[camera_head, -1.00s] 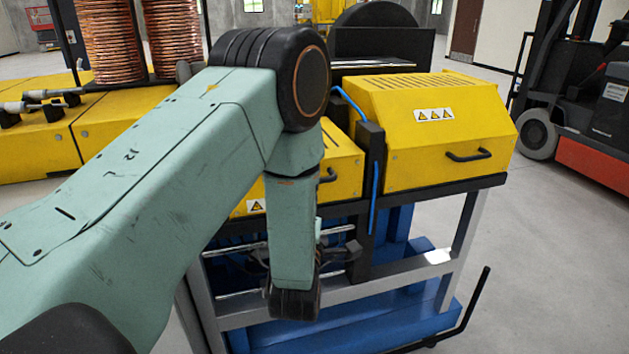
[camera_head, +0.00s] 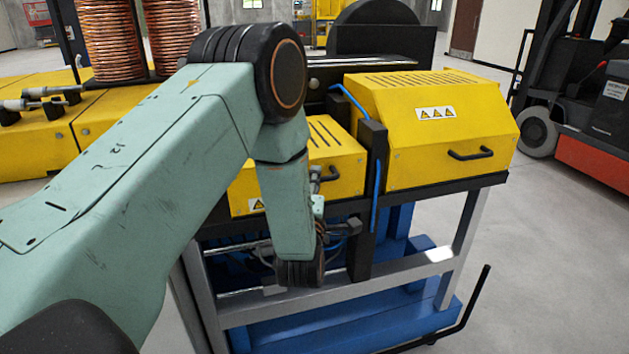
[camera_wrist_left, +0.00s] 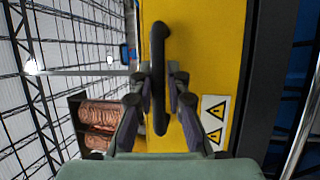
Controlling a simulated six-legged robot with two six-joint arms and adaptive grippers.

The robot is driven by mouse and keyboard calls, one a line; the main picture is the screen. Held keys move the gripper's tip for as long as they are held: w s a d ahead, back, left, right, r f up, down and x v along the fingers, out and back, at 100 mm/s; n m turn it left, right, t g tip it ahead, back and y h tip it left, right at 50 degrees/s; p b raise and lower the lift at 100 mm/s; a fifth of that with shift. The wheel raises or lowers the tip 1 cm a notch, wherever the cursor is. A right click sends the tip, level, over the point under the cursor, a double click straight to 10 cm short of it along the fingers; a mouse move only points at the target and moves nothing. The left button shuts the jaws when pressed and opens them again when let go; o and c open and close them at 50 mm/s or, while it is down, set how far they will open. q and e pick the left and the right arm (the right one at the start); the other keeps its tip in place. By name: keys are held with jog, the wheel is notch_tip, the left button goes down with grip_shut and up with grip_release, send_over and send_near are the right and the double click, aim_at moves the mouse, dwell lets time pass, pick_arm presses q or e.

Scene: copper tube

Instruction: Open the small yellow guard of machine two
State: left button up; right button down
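The small yellow guard (camera_head: 345,158) of the machine is down, left of the larger guard in the head view. Its black handle (camera_head: 329,174) is on the front face. My left gripper (camera_head: 316,180) is at this handle, mostly hidden behind my arm. In the left wrist view the guard's yellow face (camera_wrist_left: 215,60) fills the middle, with the black handle (camera_wrist_left: 160,60) running up the picture. The fingers of my left gripper (camera_wrist_left: 161,80) stand apart on either side of the handle; contact is not clear. My right gripper is not in view.
The larger yellow guard (camera_head: 435,115) is closed, right of a black post (camera_head: 371,165) with blue hoses. A grey frame (camera_head: 400,278) with blue parts stands below. Copper coils (camera_head: 105,40) stand at the back left. A forklift (camera_head: 580,100) stands at the right.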

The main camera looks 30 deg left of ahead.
pick_arm(q)
jog(key=shift+d, duration=0.15)
grip_shut()
jog(key=shift+r, duration=0.1)
